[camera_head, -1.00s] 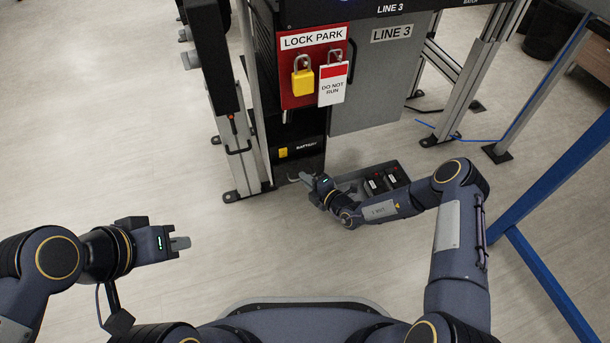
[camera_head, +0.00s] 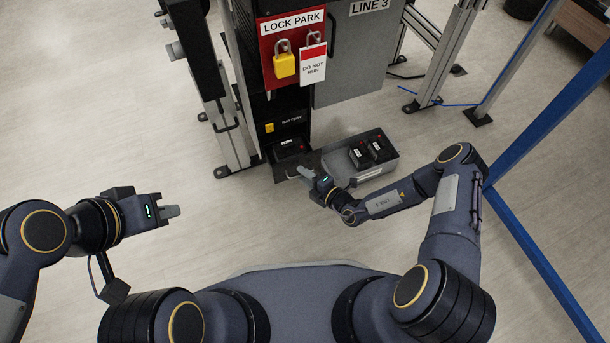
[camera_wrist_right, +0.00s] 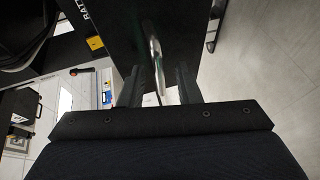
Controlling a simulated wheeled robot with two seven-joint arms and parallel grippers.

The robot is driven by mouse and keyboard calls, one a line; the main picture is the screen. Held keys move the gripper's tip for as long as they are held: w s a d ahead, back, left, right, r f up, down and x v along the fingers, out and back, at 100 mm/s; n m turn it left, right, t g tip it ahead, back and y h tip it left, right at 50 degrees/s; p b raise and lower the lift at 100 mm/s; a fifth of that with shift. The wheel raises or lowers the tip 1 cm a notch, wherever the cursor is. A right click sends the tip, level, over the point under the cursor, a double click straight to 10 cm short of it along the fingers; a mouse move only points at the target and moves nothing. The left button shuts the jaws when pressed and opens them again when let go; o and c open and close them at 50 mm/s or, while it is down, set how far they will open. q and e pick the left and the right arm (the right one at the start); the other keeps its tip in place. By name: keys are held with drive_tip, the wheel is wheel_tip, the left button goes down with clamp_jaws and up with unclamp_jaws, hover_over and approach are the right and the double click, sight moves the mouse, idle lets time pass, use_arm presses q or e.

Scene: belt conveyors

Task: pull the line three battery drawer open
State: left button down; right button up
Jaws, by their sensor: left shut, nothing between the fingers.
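The line three battery drawer (camera_head: 283,167) sticks out from the foot of the dark cabinet, under the BATTERY label. A dark battery (camera_head: 290,147) shows in its opening. My right gripper (camera_head: 304,171) is at the drawer's front. In the right wrist view the metal drawer handle (camera_wrist_right: 155,55) lies between my right gripper's two fingers (camera_wrist_right: 160,84), against the dark drawer front (camera_wrist_right: 122,28). The exact finger contact is hard to see. My left gripper (camera_head: 170,212) is shut and empty, out over the floor at the left, away from the cabinet.
The red lock board (camera_head: 291,48) carries a yellow padlock (camera_head: 284,65) and a DO NOT RUN tag. A blue frame (camera_head: 540,270) stands at the right. The floor in front is clear.

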drive_tip(key=p+v, duration=0.2)
drive_tip(key=v, duration=0.5)
drive_tip(key=shift+s+d+p, duration=0.25)
drive_tip(key=shift+p, duration=0.05)
drive_tip(key=shift+r, duration=0.1)
idle(0.3)
